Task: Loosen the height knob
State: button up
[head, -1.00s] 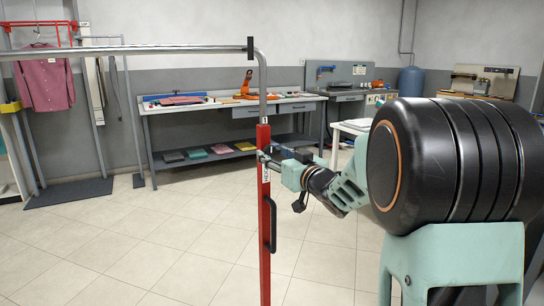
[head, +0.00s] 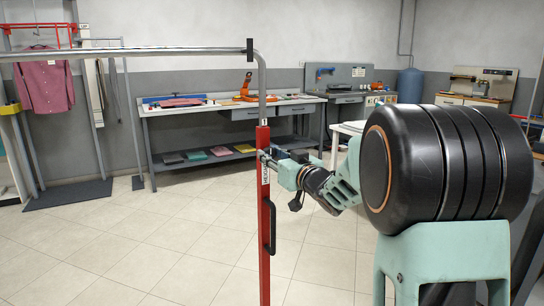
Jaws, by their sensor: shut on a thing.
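The height knob is small and dark, on the right side of the red post (head: 264,220) near its top. It is mostly hidden by my gripper (head: 268,157), which reaches it from the right. My gripper is shut on the knob; the fingers are small in the picture and their exact contact is hard to see. A white label with lettering (head: 265,169) is on the post beside the knob. A grey metal tube (head: 262,88) rises out of the post and bends left into a long horizontal rail (head: 130,51).
A black handle (head: 271,226) sits on the post's right side below my gripper. A workbench (head: 230,110) stands behind, with folded cloths on its lower shelf. A pink shirt (head: 44,84) hangs at the left. The tiled floor (head: 130,240) around the post is clear.

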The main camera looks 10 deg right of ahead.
jog(key=shift+n, duration=0.3)
jog(key=shift+n+b, duration=5.8)
jog(key=shift+n, duration=2.7)
jog(key=o, duration=1.2)
jog(key=shift+c, duration=0.2)
